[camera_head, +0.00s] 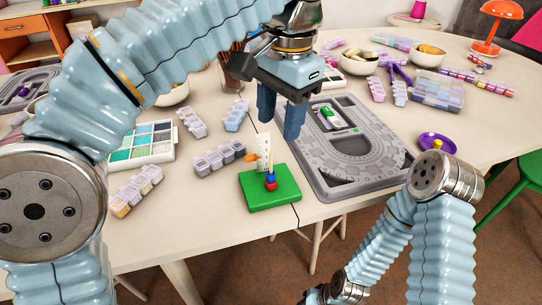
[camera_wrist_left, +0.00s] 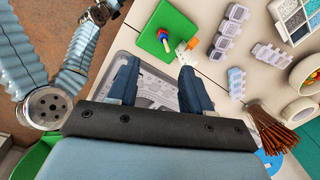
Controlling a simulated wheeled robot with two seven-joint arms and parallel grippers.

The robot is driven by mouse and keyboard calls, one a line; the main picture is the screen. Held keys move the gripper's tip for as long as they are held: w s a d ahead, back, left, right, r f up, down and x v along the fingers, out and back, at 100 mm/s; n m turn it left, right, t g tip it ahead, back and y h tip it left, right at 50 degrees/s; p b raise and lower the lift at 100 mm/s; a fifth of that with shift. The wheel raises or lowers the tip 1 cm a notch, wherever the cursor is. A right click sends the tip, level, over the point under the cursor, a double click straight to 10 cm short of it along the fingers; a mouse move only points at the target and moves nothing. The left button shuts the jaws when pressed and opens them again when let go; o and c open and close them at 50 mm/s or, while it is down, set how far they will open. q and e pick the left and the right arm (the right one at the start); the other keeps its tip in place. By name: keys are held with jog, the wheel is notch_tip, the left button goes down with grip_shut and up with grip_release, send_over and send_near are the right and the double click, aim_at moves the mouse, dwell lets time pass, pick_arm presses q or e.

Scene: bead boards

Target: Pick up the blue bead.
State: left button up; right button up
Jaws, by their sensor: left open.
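The blue bead (camera_head: 271,178) sits on an upright peg on a green board (camera_head: 256,200), directly above a red bead (camera_head: 271,187). A narrow yellow tip shows above the blue bead. The stack also shows small on the green board in the left wrist view (camera_wrist_left: 178,20), where the beads' edges are hard to separate. My left gripper (camera_head: 280,120) is open and empty, fingers pointing down, above the table between the green board and the grey bead board. In the left wrist view my left gripper (camera_wrist_left: 158,72) has clear space between its fingers. My right gripper is not clearly visible.
A white card (camera_head: 263,148) stands behind the bead stack, with an orange piece beside it. The grey bead board (camera_head: 385,182) lies right of the green board. Lidded bead boxes (camera_head: 218,158) stand to the left. A purple dish (camera_head: 449,146) holds something yellow at right.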

aim_at(271, 167)
pick_arm(q)
jog(key=shift+w+a+f+b, duration=0.2)
jog(key=shift+w+f+b, duration=0.15)
jog(key=shift+f, duration=1.85)
jog(key=shift+w+a+f+b, duration=0.25)
jog(key=shift+f+b, duration=0.1)
jog(key=shift+f, duration=1.9)
jog(key=shift+w+a+f+b, duration=0.2)
jog(key=shift+w+f+b, duration=0.15)
jog(key=shift+f, duration=1.85)
grip_shut()
